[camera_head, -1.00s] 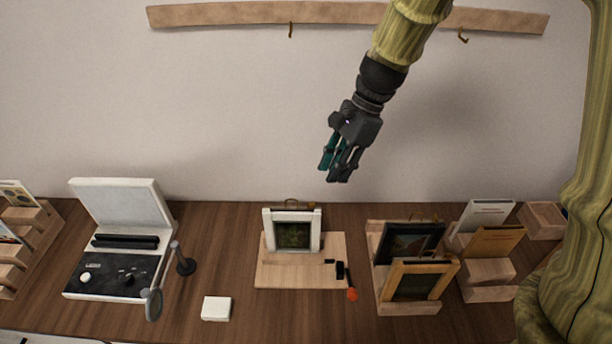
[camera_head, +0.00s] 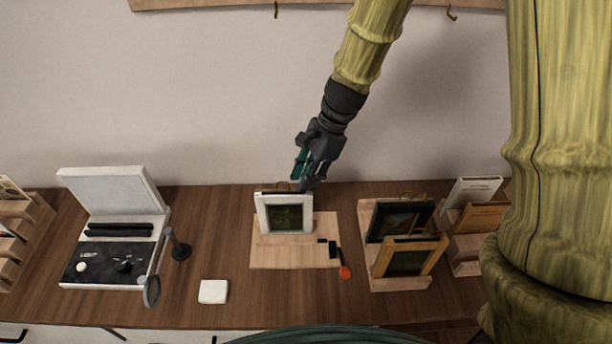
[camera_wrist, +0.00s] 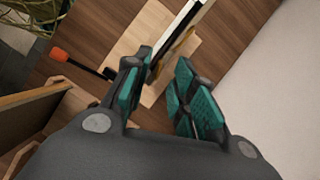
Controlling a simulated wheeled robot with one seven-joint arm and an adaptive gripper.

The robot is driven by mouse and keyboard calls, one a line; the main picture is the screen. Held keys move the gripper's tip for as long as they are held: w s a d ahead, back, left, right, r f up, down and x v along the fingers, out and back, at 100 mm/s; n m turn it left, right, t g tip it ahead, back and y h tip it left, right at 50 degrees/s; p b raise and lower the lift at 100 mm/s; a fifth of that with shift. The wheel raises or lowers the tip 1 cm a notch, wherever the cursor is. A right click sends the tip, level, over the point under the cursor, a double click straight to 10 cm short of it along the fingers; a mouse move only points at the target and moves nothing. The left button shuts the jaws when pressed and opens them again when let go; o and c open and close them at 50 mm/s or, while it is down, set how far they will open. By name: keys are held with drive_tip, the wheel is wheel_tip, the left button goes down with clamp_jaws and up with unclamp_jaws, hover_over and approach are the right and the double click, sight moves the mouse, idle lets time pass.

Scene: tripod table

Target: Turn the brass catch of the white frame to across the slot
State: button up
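The white frame (camera_head: 259,214) stands upright on a light wooden board (camera_head: 262,252) at the middle of the table, its dark green picture facing my head camera. In the wrist view the white frame (camera_wrist: 178,35) is seen nearly edge-on, beyond my fingertips. My gripper (camera_head: 305,184) is at the frame's upper right corner in the head view, pointing down. In the wrist view my gripper (camera_wrist: 165,85) has its teal-padded fingers apart, with nothing held between them. I cannot make out the brass catch for certain; the back of the frame is turned from the head camera.
An orange-handled tool (camera_head: 344,271) lies at the board's right edge. A wooden rack with framed pictures (camera_head: 393,284) stands to the right. A white block (camera_head: 213,291) lies in front.

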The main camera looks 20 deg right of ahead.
drive_tip(key=shift+s+a+f, duration=0.1)
drive_tip(key=shift+s+f, duration=0.05)
drive_tip(key=shift+f, duration=0.1)
clamp_jaws()
